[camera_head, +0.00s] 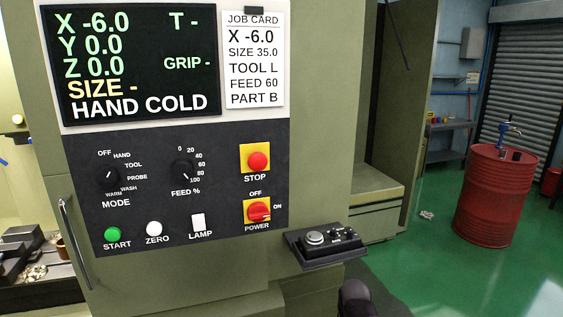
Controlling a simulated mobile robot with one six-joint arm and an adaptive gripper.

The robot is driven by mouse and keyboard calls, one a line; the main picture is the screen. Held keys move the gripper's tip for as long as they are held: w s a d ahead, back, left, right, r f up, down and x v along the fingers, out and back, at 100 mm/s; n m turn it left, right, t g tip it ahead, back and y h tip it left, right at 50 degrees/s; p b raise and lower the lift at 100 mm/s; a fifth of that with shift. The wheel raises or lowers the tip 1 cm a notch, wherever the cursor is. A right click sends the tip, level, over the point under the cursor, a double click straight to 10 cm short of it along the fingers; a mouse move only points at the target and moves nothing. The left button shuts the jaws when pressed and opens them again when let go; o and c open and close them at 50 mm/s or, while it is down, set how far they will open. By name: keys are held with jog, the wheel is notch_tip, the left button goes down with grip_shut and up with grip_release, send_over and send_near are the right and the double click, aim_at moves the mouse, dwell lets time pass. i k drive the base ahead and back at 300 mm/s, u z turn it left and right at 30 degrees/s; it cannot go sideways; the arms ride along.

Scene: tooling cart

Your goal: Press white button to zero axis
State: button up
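The white ZERO button (154,229) is a small round button low on the dark control panel (225,160). The display (140,60) above reads X -6.0, Y 0.0, Z 0.0, SIZE -, HAND COLD. The job card (254,55) beside it also lists X -6.0. No gripper fingers show in this view. A dark rounded shape at the bottom edge may be part of my arm, but I cannot tell.
The MODE knob (109,176), FEED knob (184,171), red STOP button (258,161) and red POWER switch (259,211) share the panel. A small shelf with controls (325,245) juts out at right. A door handle (75,243) is at left. A red drum (492,195) stands far right.

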aim_at(154, 228)
jog(key=u, duration=4)
jog(key=i, duration=0.05)
jog(key=z, duration=2.7)
